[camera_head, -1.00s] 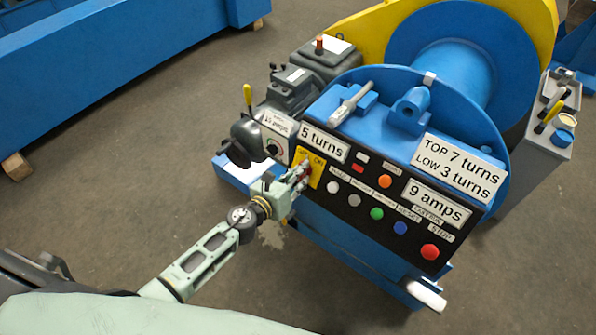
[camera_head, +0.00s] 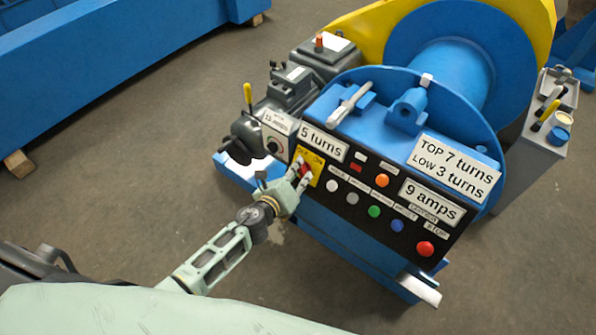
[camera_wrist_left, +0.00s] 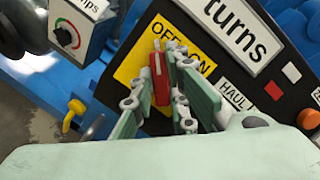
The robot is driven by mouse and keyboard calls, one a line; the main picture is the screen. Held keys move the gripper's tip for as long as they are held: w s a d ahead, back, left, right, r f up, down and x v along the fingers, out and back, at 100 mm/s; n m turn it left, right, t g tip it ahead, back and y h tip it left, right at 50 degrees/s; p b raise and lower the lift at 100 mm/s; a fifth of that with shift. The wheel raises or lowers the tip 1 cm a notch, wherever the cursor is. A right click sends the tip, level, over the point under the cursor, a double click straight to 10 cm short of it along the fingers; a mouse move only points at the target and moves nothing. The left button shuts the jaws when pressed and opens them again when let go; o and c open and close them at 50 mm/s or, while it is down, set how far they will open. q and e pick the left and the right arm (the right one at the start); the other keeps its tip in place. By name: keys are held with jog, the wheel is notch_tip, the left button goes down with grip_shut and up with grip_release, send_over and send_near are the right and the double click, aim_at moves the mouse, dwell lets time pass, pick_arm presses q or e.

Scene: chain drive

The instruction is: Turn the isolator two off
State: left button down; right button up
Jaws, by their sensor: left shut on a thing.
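The isolator is a yellow plate (camera_head: 316,179) marked OFF and ON on the black panel, with a red handle (camera_wrist_left: 160,82). In the left wrist view the yellow plate (camera_wrist_left: 133,62) is partly hidden by my fingers. My left gripper (camera_head: 303,171) is at the plate, shut on the red handle. In the left wrist view my left gripper (camera_wrist_left: 163,75) has one finger on each side of the handle. The handle's upper end lies near the OFF wording. My right gripper is not in view.
Right of the isolator are an orange button (camera_head: 382,181), a green button (camera_head: 374,211) and a red stop button (camera_head: 425,248). A dial box (camera_head: 278,128) stands close on the left. A yellow-tipped lever (camera_head: 248,95) rises behind it. Open floor lies left of the machine.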

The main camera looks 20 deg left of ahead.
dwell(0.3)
pick_arm(q)
jog(key=c, duration=1.7)
grip_release()
jog(key=v, duration=1.2)
